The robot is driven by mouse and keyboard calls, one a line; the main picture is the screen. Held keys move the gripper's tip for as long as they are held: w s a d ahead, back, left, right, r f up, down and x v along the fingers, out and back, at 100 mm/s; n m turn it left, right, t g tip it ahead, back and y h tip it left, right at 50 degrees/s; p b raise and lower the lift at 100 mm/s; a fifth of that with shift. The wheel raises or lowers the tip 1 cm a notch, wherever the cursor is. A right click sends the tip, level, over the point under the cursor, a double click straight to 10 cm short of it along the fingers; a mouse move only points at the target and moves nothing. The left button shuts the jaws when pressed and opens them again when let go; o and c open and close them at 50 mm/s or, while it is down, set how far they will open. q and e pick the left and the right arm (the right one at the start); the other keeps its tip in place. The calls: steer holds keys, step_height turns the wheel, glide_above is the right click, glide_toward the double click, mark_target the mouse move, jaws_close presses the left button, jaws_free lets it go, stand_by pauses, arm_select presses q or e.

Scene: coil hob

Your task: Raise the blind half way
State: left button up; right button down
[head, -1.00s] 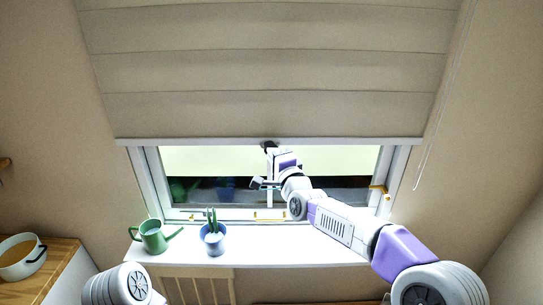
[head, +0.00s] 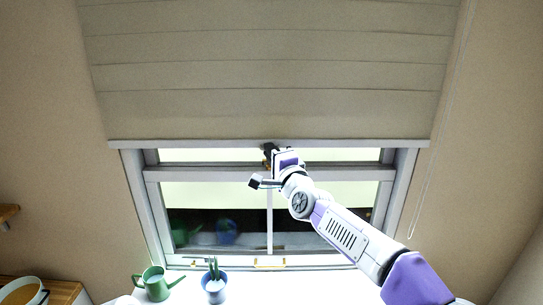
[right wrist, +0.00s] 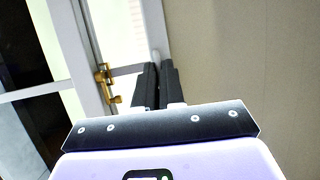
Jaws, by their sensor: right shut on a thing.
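The beige fabric blind (head: 270,80) hangs over the upper part of the window, with a pale bottom bar (head: 370,143). Below the bar, the window (head: 270,230) shows uncovered. My right gripper (head: 268,150) is at the middle of the bar, reaching up from the lower right. In the right wrist view its two dark fingers (right wrist: 156,82) are close together, shut on the blind at its lower edge; the blind's fabric (right wrist: 240,60) fills the right side there. The exact grip is small and partly hidden. My left gripper is not in view.
A green watering can (head: 154,284) and a blue plant pot (head: 214,288) stand on the sill below. A thin cord (head: 428,185) hangs at the right of the window. Brass window hardware (right wrist: 106,84) is close to my fingers.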

steer(key=c, duration=1.3)
jaws_free()
steer(key=shift+o, duration=0.2)
steer(key=b+v, duration=0.3)
steer(key=v, duration=0.4)
steer(key=shift+s+b, duration=0.3)
steer(key=shift+f, duration=0.1)
